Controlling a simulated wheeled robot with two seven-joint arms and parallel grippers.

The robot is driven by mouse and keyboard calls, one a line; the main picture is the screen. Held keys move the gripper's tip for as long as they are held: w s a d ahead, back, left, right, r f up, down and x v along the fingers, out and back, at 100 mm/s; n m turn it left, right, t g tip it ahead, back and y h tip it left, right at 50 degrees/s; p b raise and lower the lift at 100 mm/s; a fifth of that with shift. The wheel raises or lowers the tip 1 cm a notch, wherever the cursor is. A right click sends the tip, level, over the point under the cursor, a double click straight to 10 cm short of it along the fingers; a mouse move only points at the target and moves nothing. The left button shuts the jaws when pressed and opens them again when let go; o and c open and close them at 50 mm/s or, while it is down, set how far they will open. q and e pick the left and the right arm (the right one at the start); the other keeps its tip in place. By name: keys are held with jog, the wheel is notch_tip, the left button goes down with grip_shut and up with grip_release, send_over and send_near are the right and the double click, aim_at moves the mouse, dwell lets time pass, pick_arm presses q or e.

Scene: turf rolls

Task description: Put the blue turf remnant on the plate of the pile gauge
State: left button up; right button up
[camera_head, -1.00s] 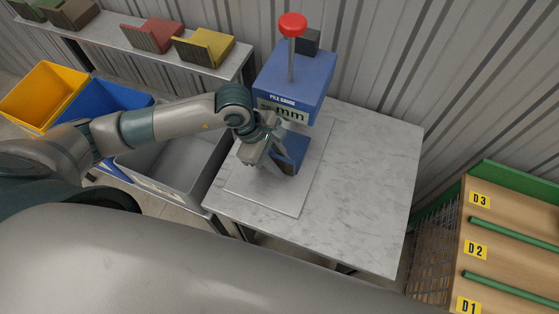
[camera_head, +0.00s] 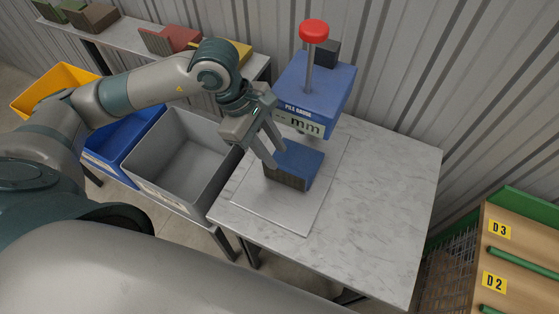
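The blue turf remnant (camera_head: 299,163) lies on the flat pale plate (camera_head: 308,216) of the pile gauge, in front of the gauge's body. Its top is blue and its near side shows brown pile. The pile gauge (camera_head: 317,91) has a blue head with a red knob (camera_head: 314,31) and a display reading "-- mm". My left gripper (camera_head: 272,155) is open, its two fingers apart, above and to the left of the remnant. It looks clear of the remnant, though one fingertip overlaps its left edge in the picture. My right gripper is not in view.
Grey (camera_head: 184,154), blue (camera_head: 124,147) and yellow (camera_head: 58,88) bins stand left of the marble-topped table (camera_head: 388,190). A shelf behind holds folded turf pieces, red (camera_head: 172,40) among them. A rack labelled D2, D3 (camera_head: 520,250) stands at right. The table's right side is clear.

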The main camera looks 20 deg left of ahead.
pick_arm(q)
jog(key=shift+a+r, duration=0.15)
jog(key=shift+r, duration=0.2)
dwell(0.5)
